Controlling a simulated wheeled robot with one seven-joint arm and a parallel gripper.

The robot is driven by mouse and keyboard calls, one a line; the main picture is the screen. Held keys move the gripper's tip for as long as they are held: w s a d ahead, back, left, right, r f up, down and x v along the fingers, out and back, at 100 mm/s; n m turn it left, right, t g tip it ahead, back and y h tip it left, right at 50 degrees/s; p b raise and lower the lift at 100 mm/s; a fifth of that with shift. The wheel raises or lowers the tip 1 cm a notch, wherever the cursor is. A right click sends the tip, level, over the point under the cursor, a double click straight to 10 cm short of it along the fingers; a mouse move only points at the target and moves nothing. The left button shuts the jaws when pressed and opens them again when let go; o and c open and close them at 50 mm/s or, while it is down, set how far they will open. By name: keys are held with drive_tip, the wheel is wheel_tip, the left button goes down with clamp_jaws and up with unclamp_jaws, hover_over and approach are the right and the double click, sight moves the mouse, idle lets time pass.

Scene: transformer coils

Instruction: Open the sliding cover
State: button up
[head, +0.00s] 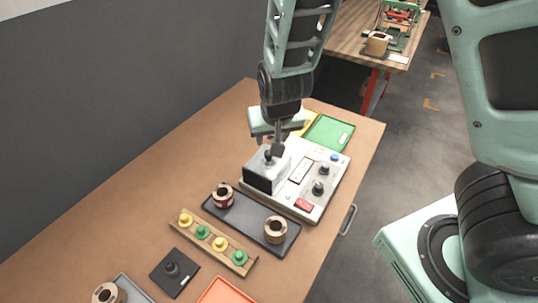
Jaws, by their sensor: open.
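A light control box (316,188) stands on the brown table, with knobs, a blue button and a red label on its right half. On its left half sits the sliding cover (266,172), a grey-white block with a dark front face and a small dark knob on top. My gripper (273,151) points down right at that knob. Its jaws are open, and the fingers partly hide the knob. I cannot tell whether the fingers touch it. What lies under the cover is hidden.
A dark tray (251,222) with two coils lies in front of the box. Nearer are a wooden rack (212,243) with yellow and green pegs and a black plate (174,272). A green tray (328,133) lies behind the box. The table's left side is clear.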

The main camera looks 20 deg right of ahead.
sight(269, 163)
drive_tip(key=b+x, duration=0.1)
drive_tip(key=x, duration=0.8)
drive_tip(key=shift+c, duration=0.3)
clamp_jaws()
